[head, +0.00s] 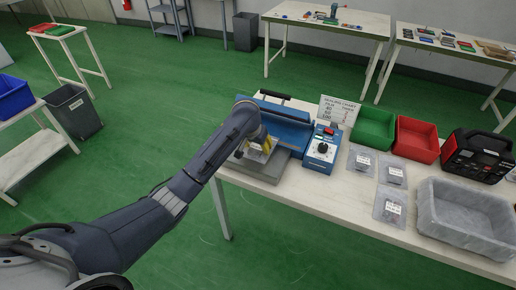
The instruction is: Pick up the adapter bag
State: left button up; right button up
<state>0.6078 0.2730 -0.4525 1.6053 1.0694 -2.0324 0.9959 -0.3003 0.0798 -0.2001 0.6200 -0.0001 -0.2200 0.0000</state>
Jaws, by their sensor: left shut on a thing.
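My left gripper (260,148) is over the grey plate in front of the blue sealing machine (288,128). It is shut on what looks like a clear adapter bag, low over the plate; my wrist and fingers hide most of it. Three other clear bags with white labels lie flat on the table: one right of the control box (362,161), one beyond it to the right (394,174), and one nearer the front (389,207). My right gripper is not in view.
On the white table (330,199) stand a blue control box (322,149), a sign (338,111), a green bin (374,128), a red bin (416,139), a black-and-red device (477,156) and a grey tray (464,217). The table's front strip is clear.

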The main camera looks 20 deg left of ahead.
pick_arm(q)
jog(key=shift+s+f, duration=0.15)
jog(key=shift+f, duration=0.15)
jog(key=c, duration=0.4)
jog(key=shift+o, duration=0.2)
